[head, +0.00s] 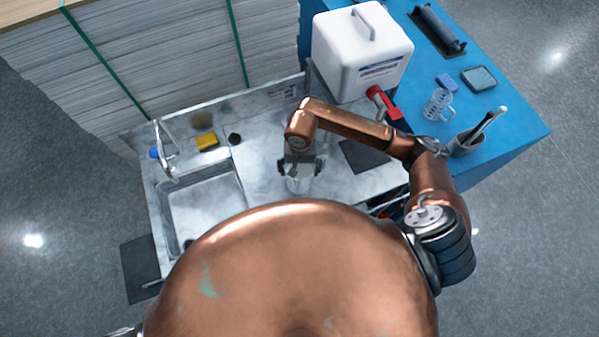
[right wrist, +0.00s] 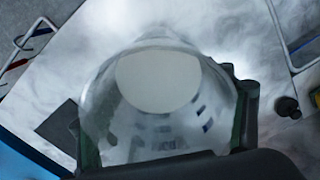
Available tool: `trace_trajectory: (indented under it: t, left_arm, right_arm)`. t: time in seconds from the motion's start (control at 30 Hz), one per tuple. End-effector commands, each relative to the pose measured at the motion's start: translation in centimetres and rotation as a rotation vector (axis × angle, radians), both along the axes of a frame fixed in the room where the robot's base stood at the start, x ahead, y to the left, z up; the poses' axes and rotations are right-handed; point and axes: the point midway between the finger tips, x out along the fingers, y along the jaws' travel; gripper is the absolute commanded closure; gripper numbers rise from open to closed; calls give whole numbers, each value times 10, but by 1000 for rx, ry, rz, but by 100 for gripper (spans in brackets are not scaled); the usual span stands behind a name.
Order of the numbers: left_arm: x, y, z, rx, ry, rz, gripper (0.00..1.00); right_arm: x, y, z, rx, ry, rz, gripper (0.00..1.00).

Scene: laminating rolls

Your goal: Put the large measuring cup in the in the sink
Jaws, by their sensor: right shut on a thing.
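A large clear measuring cup (head: 298,184) is held between the fingers of my right gripper (head: 300,167), over the marble counter to the right of the sink. In the right wrist view the see-through cup (right wrist: 152,62) fills the middle, with a dark-green finger on each side. I cannot tell whether its base touches the counter. The sink (head: 203,207) is a pale rectangular basin at the left of the counter; its near part is hidden by my body. My left gripper does not show.
A faucet (head: 163,146), a yellow sponge (head: 207,141) and a black knob (head: 235,139) stand behind the sink. A white container (head: 361,50) stands at the back right. The blue table (head: 515,120) holds another clear cup (head: 437,104) and a grey holder (head: 466,143).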

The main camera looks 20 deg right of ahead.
Motion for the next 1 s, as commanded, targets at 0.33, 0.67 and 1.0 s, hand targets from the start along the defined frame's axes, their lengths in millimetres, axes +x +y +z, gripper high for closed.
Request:
trace_trajectory:
  t: [0.33, 0.67, 1.0]
  left_arm:
    - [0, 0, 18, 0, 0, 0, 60]
    - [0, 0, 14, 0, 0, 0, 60]
    - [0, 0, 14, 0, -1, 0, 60]
  right_arm:
    - [3, -1, -32, 2, -1, 0, 81]
    - [3, -1, -35, 1, -1, 1, 82]
    - [2, -1, -36, -1, 1, 0, 7]
